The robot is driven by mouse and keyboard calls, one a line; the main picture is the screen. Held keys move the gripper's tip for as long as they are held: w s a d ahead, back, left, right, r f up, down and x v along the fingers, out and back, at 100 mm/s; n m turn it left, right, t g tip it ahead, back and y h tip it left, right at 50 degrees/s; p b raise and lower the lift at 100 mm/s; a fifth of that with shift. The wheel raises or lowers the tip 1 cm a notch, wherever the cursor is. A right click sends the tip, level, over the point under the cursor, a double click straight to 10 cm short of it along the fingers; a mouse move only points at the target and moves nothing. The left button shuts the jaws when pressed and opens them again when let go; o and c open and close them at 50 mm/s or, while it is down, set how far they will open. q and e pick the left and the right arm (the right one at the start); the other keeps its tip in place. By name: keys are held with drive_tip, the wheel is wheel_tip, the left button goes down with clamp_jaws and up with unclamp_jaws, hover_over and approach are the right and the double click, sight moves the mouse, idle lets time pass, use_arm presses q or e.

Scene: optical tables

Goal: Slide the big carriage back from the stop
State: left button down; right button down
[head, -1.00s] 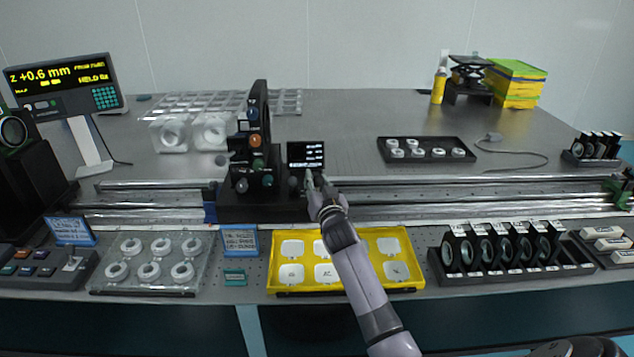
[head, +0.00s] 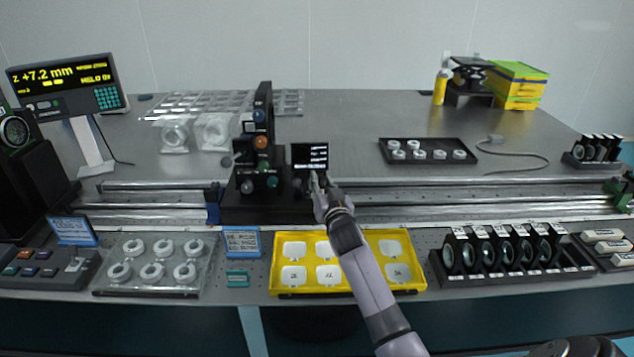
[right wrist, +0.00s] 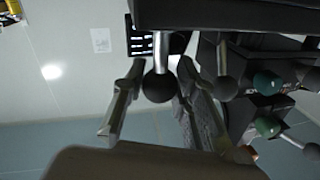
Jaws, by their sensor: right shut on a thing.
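The big black carriage (head: 270,206) sits on the long rail (head: 430,195) and bears a tall plate with several knobs and a small screen (head: 309,157). The blue stop (head: 213,203) is on the rail just left of the carriage, with a thin gap that is hard to judge. My right gripper (head: 318,184) is at the carriage's right end. In the right wrist view its fingers (right wrist: 161,78) are shut around a black ball knob (right wrist: 160,88) on a short metal stem. My left gripper is not in view.
A readout (head: 62,85) at the left shows z +7.2 mm. The rail right of the carriage is clear as far as the green end piece (head: 622,196). A yellow tray (head: 413,275), a clear ring tray (head: 200,278) and a lens rack (head: 480,277) stand in front.

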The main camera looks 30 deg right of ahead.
drive_tip(key=s+d+p, duration=0.3)
drive_tip(key=s+d, duration=0.5)
drive_tip(key=d, duration=0.5)
drive_tip(key=shift+s+d+p, duration=0.2)
drive_tip(key=shift+d+p, duration=0.1)
drive_tip(key=shift+p, duration=0.1)
drive_tip(key=shift+r, duration=0.1)
drive_tip(key=c, duration=1.3)
unclamp_jaws()
drive_tip(key=v, duration=1.2)
drive_tip(key=shift+o, duration=0.3)
